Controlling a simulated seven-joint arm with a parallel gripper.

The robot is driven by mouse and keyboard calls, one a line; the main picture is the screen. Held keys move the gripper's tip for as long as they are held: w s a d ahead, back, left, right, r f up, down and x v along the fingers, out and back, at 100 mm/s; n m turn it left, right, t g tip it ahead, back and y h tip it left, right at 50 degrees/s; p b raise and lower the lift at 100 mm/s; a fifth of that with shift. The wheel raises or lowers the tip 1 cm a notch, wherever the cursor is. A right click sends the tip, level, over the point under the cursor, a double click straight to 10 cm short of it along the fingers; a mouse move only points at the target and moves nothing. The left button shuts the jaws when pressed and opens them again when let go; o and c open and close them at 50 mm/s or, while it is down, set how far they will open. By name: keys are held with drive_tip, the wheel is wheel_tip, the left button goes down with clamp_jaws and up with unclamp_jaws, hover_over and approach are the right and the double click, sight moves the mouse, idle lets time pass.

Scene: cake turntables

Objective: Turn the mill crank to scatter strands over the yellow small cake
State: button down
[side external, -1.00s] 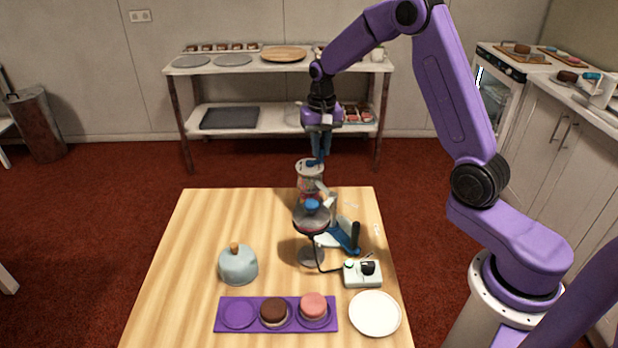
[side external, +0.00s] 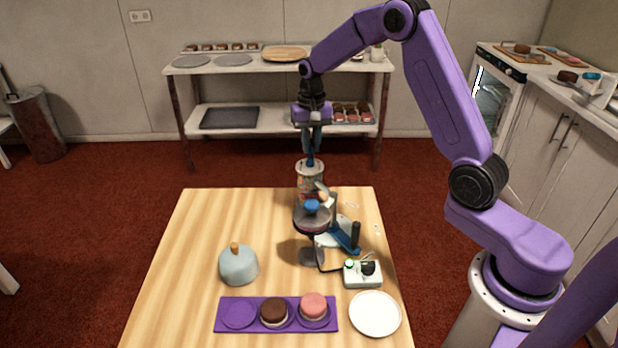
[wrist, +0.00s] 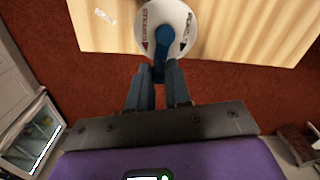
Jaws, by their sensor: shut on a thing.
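The mill (side external: 310,176) is an upright pale cylinder with coloured contents, at the table's far side. Its blue crank (side external: 310,161) is on top. In the wrist view the mill's white round top (wrist: 166,22) has printed marks, and the blue crank arm (wrist: 163,45) crosses it. My gripper (side external: 311,154) is above the mill, shut on the crank's handle; its blue fingers (wrist: 158,78) close around the handle's end. I cannot make out the yellow small cake.
A purple tray (side external: 255,327) holds a brown cake (side external: 274,311) and a pink cake (side external: 313,306); its left spot is empty. A white plate (side external: 375,314), a grey-blue dome (side external: 238,265) and a small control box (side external: 362,273) stand nearby. The table's left side is clear.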

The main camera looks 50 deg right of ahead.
drive_tip(key=shift+s+a+f, duration=0.1)
drive_tip(key=shift+a, duration=0.25)
drive_tip(key=shift+w+a, duration=0.35)
drive_tip(key=c, duration=1.1)
unclamp_jaws()
drive_tip(key=shift+o, duration=0.3)
drive_tip(key=shift+d, duration=0.15)
